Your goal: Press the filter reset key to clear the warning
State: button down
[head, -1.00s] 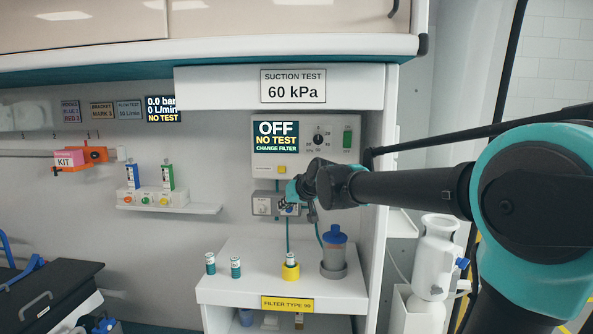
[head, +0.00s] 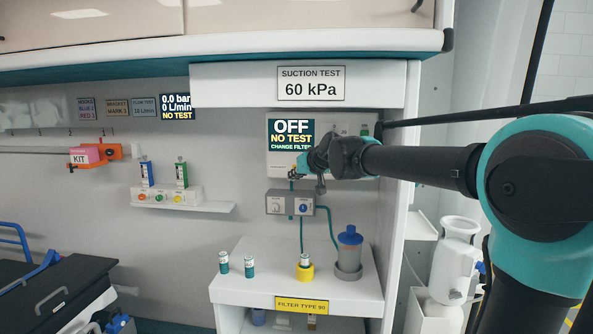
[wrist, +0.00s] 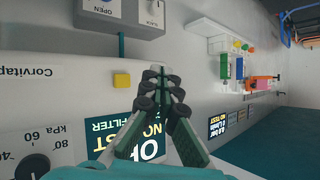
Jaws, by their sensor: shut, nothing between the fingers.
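The suction panel (head: 276,165) stands below the 60 kPa sign. Its display (head: 291,133) reads OFF, NO TEST, CHANGE FILTER; part of the display also shows in the wrist view (wrist: 148,148). A small square yellow key (wrist: 121,80) sits on the panel, left of my fingertips in the wrist view. In the head view my gripper hides it. My gripper (head: 297,172) is shut and empty in front of the panel's lower part. Its closed fingertips (wrist: 154,78) show beside the key. I cannot tell whether they touch the panel.
A grey box with two knobs (head: 290,204) is below the panel. A capped canister (head: 348,252) and a cartridge in a yellow holder (head: 304,270) stand on the shelf, with two loose cartridges (head: 236,264) to the left. A side wall (head: 398,200) bounds the right.

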jog(key=w, duration=0.7)
jog(key=shift+w+d, duration=0.15)
jog(key=shift+w, duration=0.1)
jog(key=shift+w, duration=0.15)
dwell(1.2)
jog(key=shift+w, duration=0.3)
jog(key=shift+w, duration=0.45)
dwell(0.7)
dwell(0.3)
jog(key=shift+s, duration=0.9)
jog(key=s, duration=0.5)
